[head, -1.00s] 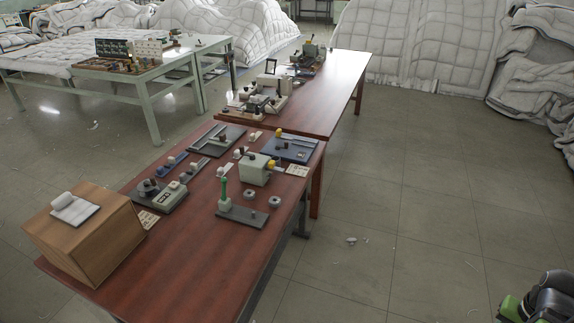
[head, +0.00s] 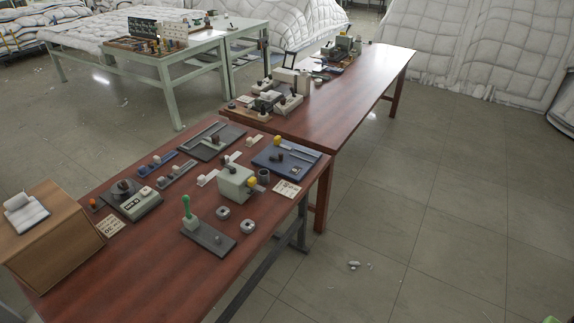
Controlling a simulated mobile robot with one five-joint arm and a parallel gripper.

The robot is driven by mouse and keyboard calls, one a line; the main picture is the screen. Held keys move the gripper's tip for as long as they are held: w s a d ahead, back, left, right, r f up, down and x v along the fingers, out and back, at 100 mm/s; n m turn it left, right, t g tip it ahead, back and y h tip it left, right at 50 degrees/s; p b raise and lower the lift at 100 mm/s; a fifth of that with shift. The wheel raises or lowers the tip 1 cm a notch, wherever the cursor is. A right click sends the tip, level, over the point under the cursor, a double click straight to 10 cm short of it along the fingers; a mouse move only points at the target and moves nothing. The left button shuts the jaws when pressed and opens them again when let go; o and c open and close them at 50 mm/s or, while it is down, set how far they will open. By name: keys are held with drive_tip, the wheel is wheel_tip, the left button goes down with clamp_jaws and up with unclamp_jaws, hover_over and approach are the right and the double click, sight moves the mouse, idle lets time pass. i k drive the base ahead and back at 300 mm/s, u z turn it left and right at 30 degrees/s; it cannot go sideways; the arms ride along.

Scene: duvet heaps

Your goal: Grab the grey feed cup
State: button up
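A small dark grey cup (head: 264,177) stands upright on the near red-brown table (head: 150,262). Two grey rings (head: 236,219) lie in front of the device, nearer the table's front edge. Nothing is seen touching the cup.
A blue tray (head: 286,157) and a paper card (head: 286,188) lie near the cup. A grey plate with a green-handled tool (head: 187,208) is to its left. A wooden box (head: 50,245) stands at the left. The floor right of the tables is clear apart from small white scraps.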

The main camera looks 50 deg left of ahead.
sight(263, 174)
drive_tip(key=i, duration=1.9)
drive_tip(key=u, duration=1.6)
drive_tip(key=k, duration=0.2)
drive_tip(key=u, duration=2.5)
drive_tip(key=i, duration=1.5)
drive_tip(key=u, duration=0.2)
